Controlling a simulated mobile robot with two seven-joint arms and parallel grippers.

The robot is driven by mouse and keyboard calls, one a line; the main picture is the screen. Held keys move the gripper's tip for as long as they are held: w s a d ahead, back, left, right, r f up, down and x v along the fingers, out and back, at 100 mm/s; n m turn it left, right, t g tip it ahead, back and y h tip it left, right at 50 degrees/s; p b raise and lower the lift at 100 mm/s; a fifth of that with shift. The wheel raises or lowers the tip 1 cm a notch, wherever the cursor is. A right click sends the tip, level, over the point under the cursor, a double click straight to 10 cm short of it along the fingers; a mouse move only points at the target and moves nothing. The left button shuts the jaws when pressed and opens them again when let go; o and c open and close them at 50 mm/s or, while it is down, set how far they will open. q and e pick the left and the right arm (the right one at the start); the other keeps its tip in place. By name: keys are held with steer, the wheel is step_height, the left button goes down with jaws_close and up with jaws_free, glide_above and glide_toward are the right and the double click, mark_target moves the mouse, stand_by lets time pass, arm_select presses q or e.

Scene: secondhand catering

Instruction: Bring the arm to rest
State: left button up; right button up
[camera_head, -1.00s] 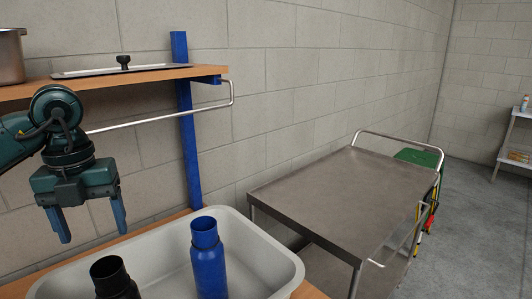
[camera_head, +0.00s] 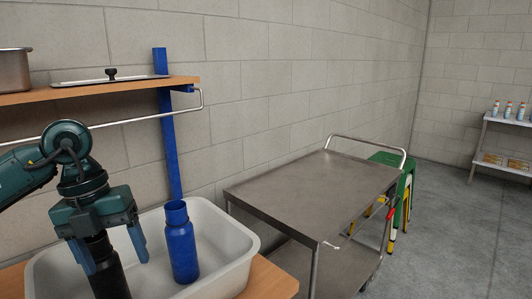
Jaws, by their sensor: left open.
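My left gripper (camera_head: 110,252) is open, pointing down over the left part of a light grey tub (camera_head: 238,262). A black bottle (camera_head: 110,281) stands behind or between its fingers in the picture; I cannot tell whether they touch it. A blue bottle (camera_head: 181,246) stands upright in the tub to the right of the gripper. My right gripper is not in view.
A wooden shelf (camera_head: 130,86) with a metal pot (camera_head: 14,70) and a flat lid (camera_head: 108,79) is above the arm, with a rail below it. A blue post (camera_head: 168,130) stands behind the tub. A steel cart (camera_head: 312,190) stands to the right, with green stools (camera_head: 404,176) beyond it.

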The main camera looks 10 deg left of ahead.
arm_select(q)
steer(key=s+d+f+n+t+h, duration=0.1)
steer(key=d+n+h, duration=0.1)
steer(key=d+h, duration=0.95)
steer(key=s+d+f+n+t+h, duration=0.1)
steer(key=d+f+n+h, duration=0.1)
steer(key=d+h, duration=0.9)
steer(key=w+a+f+n+t+y, duration=0.2)
steer(key=f+n+t+y, duration=0.55)
steer(key=n, duration=0.25)
steer(key=w+a+f+n+t+y, duration=0.2)
steer(key=f+n+t+y, duration=0.55)
steer(key=n, duration=0.25)
steer(key=s+a+f+n+g+y, duration=0.2)
steer(key=s+f+g+y, duration=0.1)
steer(key=s+f, duration=0.3)
steer(key=s+a+f+n+g+y+p, duration=0.1)
steer(key=s+a+f+n+g+y, duration=0.1)
steer(key=s+f, duration=0.4)
step_height(320, 180, down, 4)
steer(key=shift+r+n+g+y, duration=0.25)
steer(key=shift+n+g+y, duration=0.3)
steer(key=shift+n, duration=0.15)
